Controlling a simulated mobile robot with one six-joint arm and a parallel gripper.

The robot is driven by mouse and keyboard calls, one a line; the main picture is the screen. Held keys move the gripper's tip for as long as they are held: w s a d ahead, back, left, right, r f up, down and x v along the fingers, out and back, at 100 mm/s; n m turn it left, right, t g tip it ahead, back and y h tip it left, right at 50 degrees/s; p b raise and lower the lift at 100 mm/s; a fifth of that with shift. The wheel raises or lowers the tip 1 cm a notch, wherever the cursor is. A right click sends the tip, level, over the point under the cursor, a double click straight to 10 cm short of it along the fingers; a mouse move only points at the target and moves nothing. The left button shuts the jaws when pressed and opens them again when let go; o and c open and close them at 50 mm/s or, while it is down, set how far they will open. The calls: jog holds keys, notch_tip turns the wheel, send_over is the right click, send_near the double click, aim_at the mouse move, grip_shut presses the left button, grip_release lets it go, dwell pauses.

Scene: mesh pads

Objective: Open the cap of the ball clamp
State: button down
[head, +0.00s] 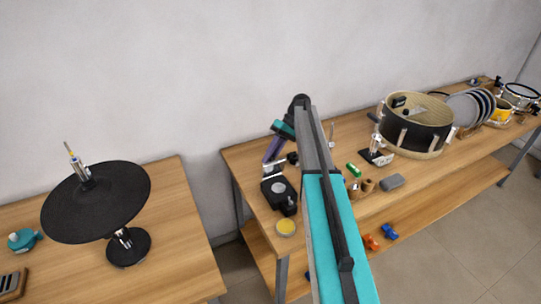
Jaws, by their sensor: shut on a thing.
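My arm rises through the middle of the head view and bends over the right bench. Its far end comes down at the bench's left end, where my gripper (272,167) shows small and dark. It is shut at the upper edge of a black block with a round silver disc (278,188), which looks like the ball clamp. The part between the jaws seems to be its cap, but it is too small to see clearly. I cannot tell how far the cap is raised.
The right bench (335,148) carries a large drum (415,127), a silver post on a dark base (376,150), a green piece (353,170), a grey block (392,181) and a yellow round dish (286,227). A black pad (97,203) stands on the left table. A gap separates both tables.

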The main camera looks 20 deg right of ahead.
jog(key=shift+d+r, duration=0.1)
jog(key=shift+d, duration=0.1)
jog(key=c, duration=1.6)
grip_release()
jog(key=shift+a, duration=0.1)
